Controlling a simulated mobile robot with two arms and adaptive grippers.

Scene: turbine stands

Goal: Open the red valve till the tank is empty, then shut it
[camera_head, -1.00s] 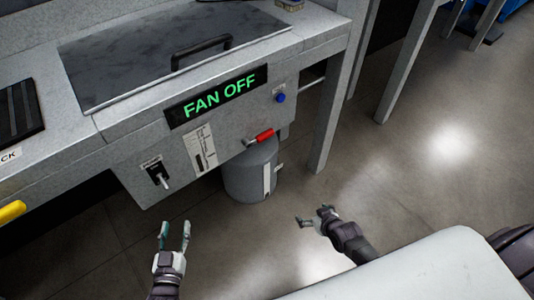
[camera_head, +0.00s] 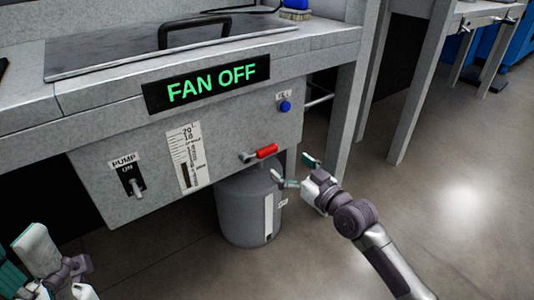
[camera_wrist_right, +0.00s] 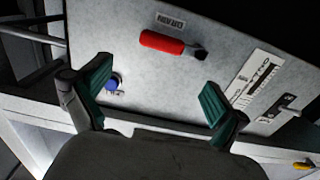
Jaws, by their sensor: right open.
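The red valve (camera_head: 266,151) is a red-sleeved handle on the grey front panel, lying almost level with its pivot at the left end. It also shows in the right wrist view (camera_wrist_right: 162,42), beyond my fingertips. My right gripper (camera_head: 292,171) is open and empty, just right of and below the handle, apart from it; its two teal-padded fingers show in the right wrist view (camera_wrist_right: 155,95). The level gauge (camera_head: 185,157) has a dark column low in its scale. My left gripper is at the bottom left of the head view, partly cut off; its finger opening is unclear.
A grey bucket (camera_head: 240,215) stands on the floor under the valve. The pump switch (camera_head: 132,180), a blue button (camera_head: 285,106) and a green "FAN OFF" display (camera_head: 207,83) are on the panel. A table leg (camera_head: 348,115) stands right of my right gripper.

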